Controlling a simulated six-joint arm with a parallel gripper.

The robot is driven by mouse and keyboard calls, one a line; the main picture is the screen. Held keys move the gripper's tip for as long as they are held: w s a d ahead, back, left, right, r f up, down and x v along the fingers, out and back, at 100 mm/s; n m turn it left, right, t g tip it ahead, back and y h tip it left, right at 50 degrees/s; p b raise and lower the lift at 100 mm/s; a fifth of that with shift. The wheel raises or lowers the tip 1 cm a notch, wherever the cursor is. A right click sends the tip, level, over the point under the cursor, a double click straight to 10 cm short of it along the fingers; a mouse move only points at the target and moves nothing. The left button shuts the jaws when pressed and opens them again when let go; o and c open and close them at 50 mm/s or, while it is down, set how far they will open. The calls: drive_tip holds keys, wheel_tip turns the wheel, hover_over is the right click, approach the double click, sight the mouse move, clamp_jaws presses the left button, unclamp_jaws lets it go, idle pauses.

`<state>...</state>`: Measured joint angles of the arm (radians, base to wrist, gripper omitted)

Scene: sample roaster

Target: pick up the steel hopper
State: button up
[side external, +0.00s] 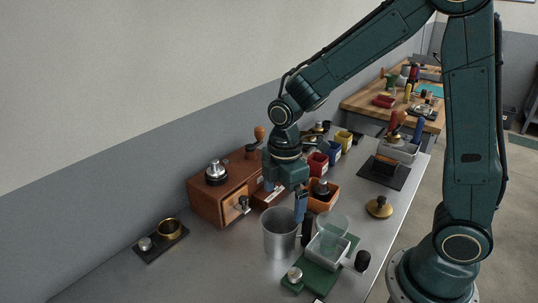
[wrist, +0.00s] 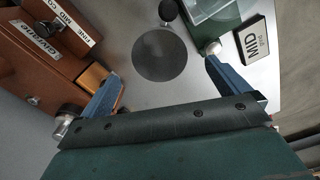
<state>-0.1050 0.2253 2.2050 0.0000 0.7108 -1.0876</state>
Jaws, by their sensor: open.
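The steel hopper (side external: 279,236) looks like a plain grey metal cup, standing upright on the steel bench in the side view. In the wrist view a round dark grey shape (wrist: 160,55) between the fingers appears to be the hopper seen from above. My gripper (side external: 286,197) is above the hopper in the side view, with a blue finger pointing down near its right rim. In the wrist view my gripper (wrist: 163,69) is open, its two blue fingers spread on either side of the round shape, with nothing between them held.
A wooden drawer box (side external: 221,197) stands left behind the hopper. A green base with a clear tray (side external: 327,249) is close on its right. An orange bin (side external: 323,200) is behind. A black tray with a brass ring (side external: 169,228) lies far left. The left front bench is clear.

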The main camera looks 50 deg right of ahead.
approach(282, 231)
drive_tip(key=shift+s+a+f, duration=0.35)
drive_tip(key=shift+s+a, duration=0.15)
drive_tip(key=shift+a, duration=0.25)
drive_tip(key=shift+s+a+f, duration=0.3)
drive_tip(key=shift+s+a, duration=0.2)
drive_tip(key=shift+a, duration=0.25)
drive_tip(key=shift+f, duration=0.15)
drive_tip(key=shift+w+f, duration=0.1)
drive_tip(key=shift+f, duration=2.35)
drive_tip(key=c, duration=0.9)
drive_tip(key=shift+r, duration=0.1)
wheel_tip(282, 231, up, 20)
drive_tip(key=shift+f, duration=0.1)
drive_tip(key=shift+w, duration=0.15)
